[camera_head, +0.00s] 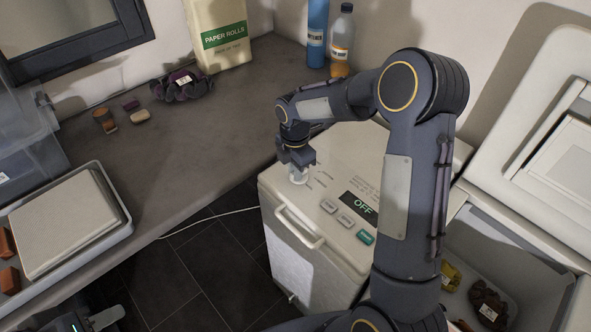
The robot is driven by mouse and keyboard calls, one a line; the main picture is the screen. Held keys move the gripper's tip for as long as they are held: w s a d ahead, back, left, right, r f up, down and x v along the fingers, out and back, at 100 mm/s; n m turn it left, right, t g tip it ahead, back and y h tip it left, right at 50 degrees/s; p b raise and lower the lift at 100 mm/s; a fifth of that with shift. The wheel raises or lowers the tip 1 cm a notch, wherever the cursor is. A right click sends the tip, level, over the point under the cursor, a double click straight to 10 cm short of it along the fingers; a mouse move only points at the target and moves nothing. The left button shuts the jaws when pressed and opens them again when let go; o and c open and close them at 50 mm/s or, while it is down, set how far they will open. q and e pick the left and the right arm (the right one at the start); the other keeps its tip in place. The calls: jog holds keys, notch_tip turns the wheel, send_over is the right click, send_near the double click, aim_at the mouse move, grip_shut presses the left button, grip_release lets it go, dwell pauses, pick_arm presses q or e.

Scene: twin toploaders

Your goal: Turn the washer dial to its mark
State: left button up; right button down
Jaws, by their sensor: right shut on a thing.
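The white washer (283,262) stands in the middle of the head view, with a pale dial (298,178) near the left end of its top panel. My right gripper (297,167) points down and is shut on the dial. The gripper covers much of the dial, so its pointer cannot be made out. Thin mark lines (321,178) are printed beside the dial. The washer's display (362,204) reads OFF. Part of what looks like my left gripper (104,318) shows at the bottom left; its fingers cannot be made out clearly.
Two grey buttons (337,212) and a teal button (365,237) sit on the panel. At right, an open-lidded machine (515,245) holds dark and yellow items. The grey counter (190,140) bears a paper rolls box (218,35), bottles (341,40), dark cloth (182,84) and a tray (125,225).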

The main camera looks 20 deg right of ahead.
jog(key=m, duration=0.2)
jog(key=m+b, duration=0.1)
jog(key=m, duration=0.3)
jog(key=shift+w, duration=0.35)
jog(key=m, duration=0.2)
jog(key=m+b, duration=0.1)
jog(key=m, duration=0.3)
jog(key=shift+w+d, duration=0.2)
jog(key=shift+w, duration=0.05)
jog(key=m, duration=0.4)
jog(key=m+b, duration=0.1)
jog(key=m, duration=0.1)
jog(key=shift+w+d+m, duration=0.15)
jog(key=shift+d+m, duration=0.2)
jog(key=shift+m, duration=0.05)
jog(key=m, duration=0.6)
jog(key=shift+d+m, duration=0.35)
jog(key=shift+m, duration=0.05)
jog(key=c, duration=1.4)
grip_release()
